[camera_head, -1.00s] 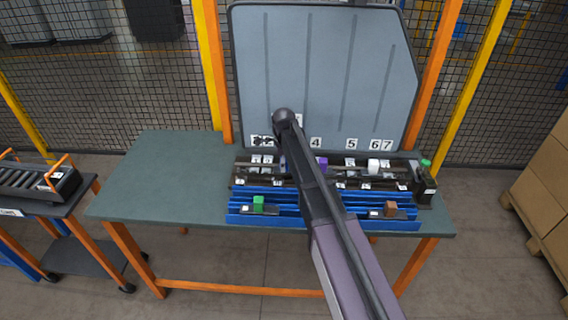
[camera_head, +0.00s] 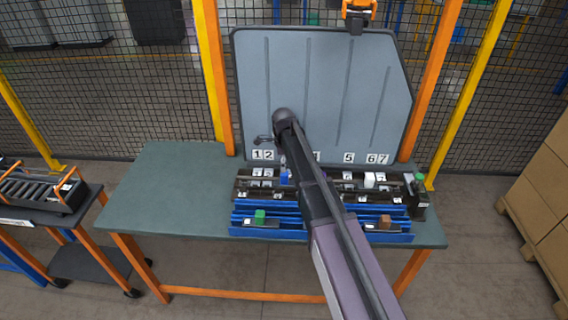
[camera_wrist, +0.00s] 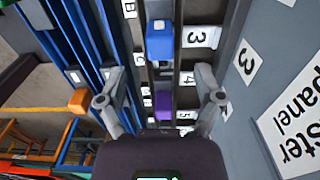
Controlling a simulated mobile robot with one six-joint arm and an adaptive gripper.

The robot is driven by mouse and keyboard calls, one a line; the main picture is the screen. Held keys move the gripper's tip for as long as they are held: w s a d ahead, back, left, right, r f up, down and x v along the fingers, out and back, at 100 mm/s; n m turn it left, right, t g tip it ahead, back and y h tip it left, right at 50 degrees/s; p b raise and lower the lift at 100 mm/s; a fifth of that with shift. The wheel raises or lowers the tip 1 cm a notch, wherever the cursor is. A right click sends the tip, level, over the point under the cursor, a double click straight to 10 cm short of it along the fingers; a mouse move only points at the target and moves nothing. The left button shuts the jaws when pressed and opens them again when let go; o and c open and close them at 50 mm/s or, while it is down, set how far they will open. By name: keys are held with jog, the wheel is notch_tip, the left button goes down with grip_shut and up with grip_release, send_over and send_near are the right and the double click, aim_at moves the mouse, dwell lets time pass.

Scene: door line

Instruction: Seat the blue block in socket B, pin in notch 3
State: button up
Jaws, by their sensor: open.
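The blue block (camera_wrist: 159,40) stands on the dark rail in the wrist view, beside the label 3 plate (camera_wrist: 197,37). Small B labels (camera_wrist: 138,59) run along the rail's other side. In the head view the blue block (camera_head: 284,177) shows just left of my arm. My gripper (camera_wrist: 159,98) is open and apart from the blue block. Its fingers are spread on either side of the purple block (camera_wrist: 162,104) in the picture; I cannot tell their height above it. The blue block's pin and what lies under it are hidden.
A brown block (camera_head: 384,222) and a green block (camera_head: 260,216) sit in the blue front rack (camera_head: 272,234). A white block (camera_head: 369,180) and another green block (camera_head: 419,177) stand farther right. The grey panel (camera_head: 330,80) rises behind. The table's left side (camera_head: 170,190) is clear.

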jog(key=shift+r+p, duration=1.95)
jog(key=shift+r, duration=0.3)
